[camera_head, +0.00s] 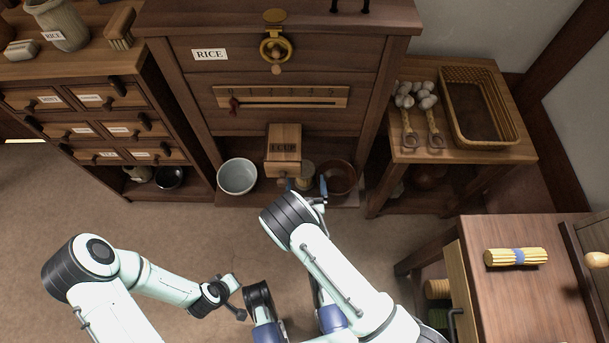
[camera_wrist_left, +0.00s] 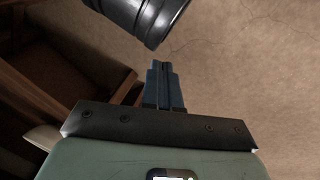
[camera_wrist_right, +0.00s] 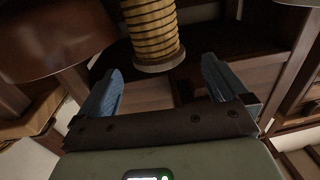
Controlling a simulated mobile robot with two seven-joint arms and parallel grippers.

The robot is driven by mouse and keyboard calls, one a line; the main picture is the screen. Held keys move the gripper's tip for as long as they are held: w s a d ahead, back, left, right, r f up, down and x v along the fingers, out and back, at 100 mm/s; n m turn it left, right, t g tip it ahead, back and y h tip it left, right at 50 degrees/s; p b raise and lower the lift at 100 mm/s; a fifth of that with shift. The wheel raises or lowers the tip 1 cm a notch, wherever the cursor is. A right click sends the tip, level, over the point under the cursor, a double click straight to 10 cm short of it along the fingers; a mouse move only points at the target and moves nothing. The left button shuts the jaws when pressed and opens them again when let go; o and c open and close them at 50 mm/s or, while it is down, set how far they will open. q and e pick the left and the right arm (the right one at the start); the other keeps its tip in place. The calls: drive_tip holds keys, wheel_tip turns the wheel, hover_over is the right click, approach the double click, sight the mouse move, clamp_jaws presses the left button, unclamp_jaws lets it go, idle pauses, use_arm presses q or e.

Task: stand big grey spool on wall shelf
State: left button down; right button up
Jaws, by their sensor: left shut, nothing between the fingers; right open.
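A spool wound with tan cord (camera_wrist_right: 152,28), with a pale flange at its lower end, is ahead of my right gripper (camera_wrist_right: 161,72). The gripper is open, its blue fingers spread to either side of the spool's line, not closed on it. In the head view the spool (camera_head: 306,176) is small and partly hidden, between two bowls under the rice cabinet; my right gripper (camera_head: 305,188) is just in front. I cannot make out grey on its winding. My left gripper (camera_wrist_left: 162,66) is shut and empty above the floor. I cannot identify a wall shelf.
A white bowl (camera_head: 237,176) and a brown bowl (camera_head: 338,177) flank the spool. A wooden box (camera_head: 283,142) juts out above it. A side table (camera_head: 450,152) holds a basket (camera_head: 484,105); another table (camera_head: 530,290) stands at lower right. Floor at left is clear.

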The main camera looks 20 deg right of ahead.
sight(305, 169)
drive_tip(key=w, duration=0.2)
drive_tip(key=w+d+b, duration=0.1)
drive_tip(key=w, duration=0.1)
drive_tip(key=shift+w+f, duration=0.15)
drive_tip(key=shift+f, duration=0.05)
drive_tip(key=shift+w+d, duration=0.1)
drive_tip(key=shift+w, duration=0.35)
use_arm(q)
drive_tip(key=shift+w+a+f, duration=0.1)
drive_tip(key=shift+a+f, duration=0.15)
drive_tip(key=shift+f, duration=0.3)
drive_tip(key=shift+w+a+f, duration=0.1)
drive_tip(key=shift+a+f, duration=0.15)
drive_tip(key=shift+f, duration=0.25)
use_arm(e)
drive_tip(key=shift+r, duration=0.15)
drive_tip(key=c, duration=1.2)
